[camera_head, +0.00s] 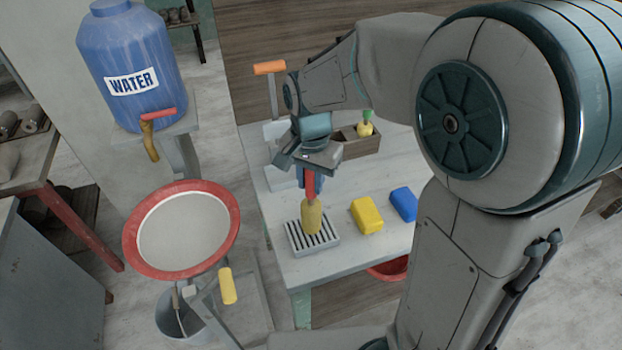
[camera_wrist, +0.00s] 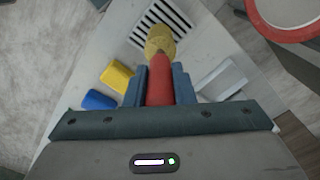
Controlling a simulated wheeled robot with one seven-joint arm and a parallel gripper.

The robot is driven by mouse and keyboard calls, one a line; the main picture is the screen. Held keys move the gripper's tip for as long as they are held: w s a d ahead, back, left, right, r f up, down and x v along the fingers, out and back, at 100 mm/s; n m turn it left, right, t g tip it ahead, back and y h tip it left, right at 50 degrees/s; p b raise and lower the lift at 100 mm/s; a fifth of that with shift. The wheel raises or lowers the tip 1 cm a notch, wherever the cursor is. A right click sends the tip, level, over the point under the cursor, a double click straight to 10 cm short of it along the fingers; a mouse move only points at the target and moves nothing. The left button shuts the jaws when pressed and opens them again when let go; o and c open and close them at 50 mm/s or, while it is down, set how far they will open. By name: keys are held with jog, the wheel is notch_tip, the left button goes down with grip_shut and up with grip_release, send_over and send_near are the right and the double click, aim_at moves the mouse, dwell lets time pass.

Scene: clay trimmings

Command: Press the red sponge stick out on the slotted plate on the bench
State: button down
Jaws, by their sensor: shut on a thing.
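The red sponge stick (camera_head: 311,214) has a red handle and a yellow sponge end. My gripper (camera_head: 309,182) is shut on its red handle, and the stick points down with the sponge end lowest. In the wrist view the red handle (camera_wrist: 159,80) lies between the fingers of my gripper (camera_wrist: 159,86). The slotted plate (camera_head: 328,243) is a grey plate with dark slots near the bench's front left corner. The sponge end is over the plate; I cannot tell whether it touches. In the wrist view the plate (camera_wrist: 180,15) shows partly behind the sponge.
A yellow block (camera_head: 367,216) and a blue block (camera_head: 404,204) lie right of the plate on the bench (camera_head: 350,265). A wooden box (camera_head: 358,146) holding a green-handled sponge stick (camera_head: 366,125) stands behind. A red-rimmed basin (camera_head: 133,250) and a blue water container (camera_head: 130,50) are at left.

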jog(key=shift+r+p, duration=2.05)
jog(key=shift+r, duration=0.9)
jog(key=shift+d+f, duration=0.1)
